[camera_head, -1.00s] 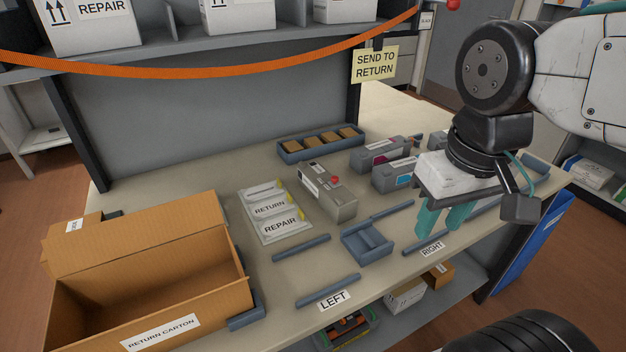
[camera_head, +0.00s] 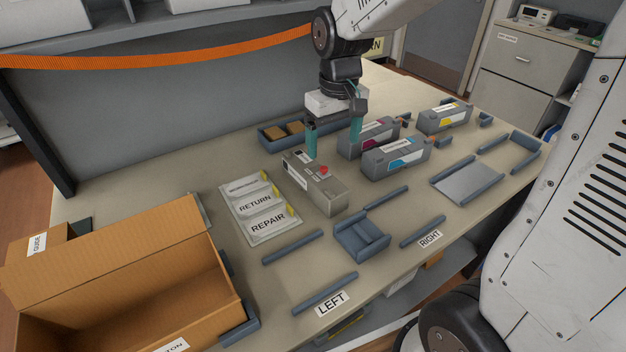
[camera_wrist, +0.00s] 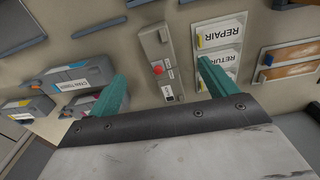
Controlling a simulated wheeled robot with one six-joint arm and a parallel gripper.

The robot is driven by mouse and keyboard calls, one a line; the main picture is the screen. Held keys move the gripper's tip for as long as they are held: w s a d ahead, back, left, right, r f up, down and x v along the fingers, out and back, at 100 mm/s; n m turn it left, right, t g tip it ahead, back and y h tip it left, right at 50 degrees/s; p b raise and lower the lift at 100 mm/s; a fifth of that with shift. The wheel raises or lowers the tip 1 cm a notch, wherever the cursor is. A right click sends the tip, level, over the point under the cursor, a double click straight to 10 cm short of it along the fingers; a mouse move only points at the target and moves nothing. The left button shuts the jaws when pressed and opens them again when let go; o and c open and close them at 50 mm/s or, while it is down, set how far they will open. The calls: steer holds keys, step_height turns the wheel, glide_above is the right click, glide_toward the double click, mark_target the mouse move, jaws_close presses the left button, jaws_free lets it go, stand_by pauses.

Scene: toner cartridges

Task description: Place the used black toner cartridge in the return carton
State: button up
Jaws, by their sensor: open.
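The return carton (camera_head: 190,262) is an open brown box at the lower left of the head view; the visible part of its inside looks empty. My gripper (camera_head: 333,138) is open and empty, its teal fingers pointing down near the grey box with a red button (camera_head: 316,186) and the magenta-marked cartridge (camera_head: 368,138). The fingers also show in the wrist view (camera_wrist: 160,75). Cyan-marked (camera_head: 395,160) and yellow-marked (camera_head: 444,117) cartridges stand to the right.
RETURN and REPAIR cards (camera_head: 258,208) lie between the carton and the grey box. A blue tray with brown blocks (camera_head: 273,143) is behind. Low blue rails (camera_head: 292,246) and a blue cradle (camera_head: 362,237) occupy the front. An orange strap (camera_head: 150,70) hangs across the back.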

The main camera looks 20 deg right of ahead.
glide_above(313, 171)
steer(key=shift+n, duration=0.4)
steer(key=f, duration=0.8)
steer(key=shift+s+f, duration=0.1)
steer(key=shift+s, duration=0.2)
steer(key=f, duration=0.8)
steer(key=shift+w+f, duration=0.1)
steer(key=shift+w, duration=0.25)
steer(key=c, duration=1.5)
